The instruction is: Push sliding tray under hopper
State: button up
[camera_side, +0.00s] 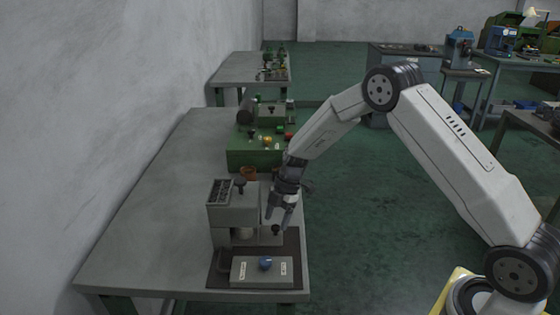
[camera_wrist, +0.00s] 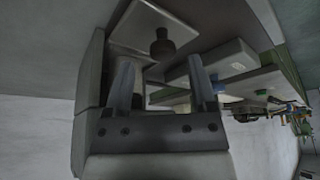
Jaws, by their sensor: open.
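A small grey machine (camera_side: 235,212) stands on a dark base plate (camera_side: 291,243) at the near end of the table. A grey plate-like part with a dark knob (camera_side: 276,230), perhaps the sliding tray, sits at its right. The knob also shows in the wrist view (camera_wrist: 162,46), between and beyond my fingers. My gripper (camera_side: 276,217) is open and points down just above the knob; in the wrist view its two fingers (camera_wrist: 160,75) are apart with nothing held. I cannot tell for certain which part is the hopper; a black slotted box (camera_side: 221,191) tops the machine.
A grey front block (camera_side: 245,271) with labels and a blue knob (camera_side: 265,263) lies before the machine. A brown pot (camera_side: 249,173) and a green machine (camera_side: 247,155) stand behind it. The left side of the table (camera_side: 160,205) is clear.

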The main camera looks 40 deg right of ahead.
jog(key=v, duration=0.6)
jog(key=shift+r, duration=0.2)
jog(key=s+a+r+m+t+h, duration=0.1)
jog(key=s+r+m+h, duration=0.1)
jog(key=s+m, duration=0.7)
jog(key=s+a+r+m+t+h, duration=0.1)
jog(key=s+a+r+m+h, duration=0.1)
jog(key=s+m, duration=0.7)
jog(key=shift+s+r+t+h, duration=0.3)
jog(key=shift+s+r, duration=0.3)
jog(key=shift+s, duration=1.55)
